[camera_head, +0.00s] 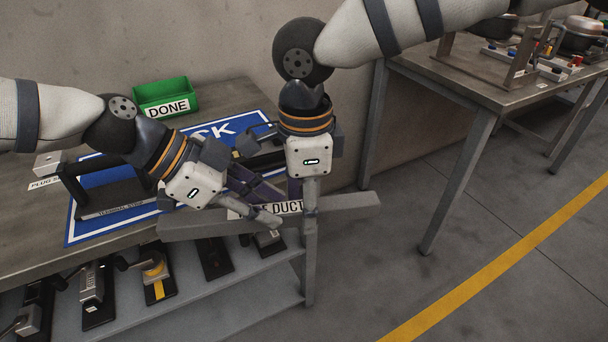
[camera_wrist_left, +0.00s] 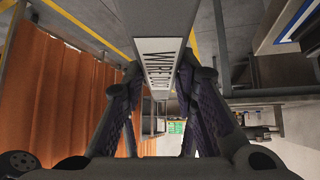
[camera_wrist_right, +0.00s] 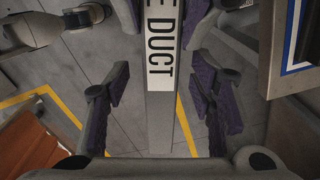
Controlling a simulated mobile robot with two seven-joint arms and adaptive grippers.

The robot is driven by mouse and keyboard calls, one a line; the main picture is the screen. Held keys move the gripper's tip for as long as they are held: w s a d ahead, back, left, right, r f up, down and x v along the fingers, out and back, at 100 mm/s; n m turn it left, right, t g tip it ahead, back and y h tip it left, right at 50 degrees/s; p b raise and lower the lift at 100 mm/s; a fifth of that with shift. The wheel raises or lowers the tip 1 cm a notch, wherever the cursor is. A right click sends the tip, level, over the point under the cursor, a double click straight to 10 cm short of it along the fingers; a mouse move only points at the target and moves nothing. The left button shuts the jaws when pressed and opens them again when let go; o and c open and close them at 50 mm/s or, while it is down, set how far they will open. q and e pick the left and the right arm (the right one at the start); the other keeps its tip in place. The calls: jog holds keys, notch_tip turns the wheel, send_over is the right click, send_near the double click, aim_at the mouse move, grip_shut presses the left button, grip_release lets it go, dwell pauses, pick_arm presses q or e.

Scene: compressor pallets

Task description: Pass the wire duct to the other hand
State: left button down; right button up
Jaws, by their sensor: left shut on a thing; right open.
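The wire duct (camera_head: 345,207) is a long grey bar with a white label, held roughly level off the front edge of the table. My left gripper (camera_head: 262,212) is shut on it left of its middle. In the left wrist view the duct (camera_wrist_left: 154,45) runs away from between the left fingers (camera_wrist_left: 160,82). My right gripper (camera_head: 303,198) reaches down at the duct near the end of the label. In the right wrist view the duct (camera_wrist_right: 159,115) passes between the open right fingers (camera_wrist_right: 163,92), with gaps on both sides.
A table with a blue mat (camera_head: 90,230) and a green DONE bin (camera_head: 166,97) stands behind the left arm. Several devices lie on the lower shelf (camera_head: 210,310). Another table (camera_head: 480,85) stands at the right. The floor (camera_head: 450,240) between is clear.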

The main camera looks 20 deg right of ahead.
jog(key=shift+f, duration=0.15)
grip_shut()
pick_arm(q)
jog(key=c, duration=1.2)
grip_release()
jog(key=shift+r, duration=0.1)
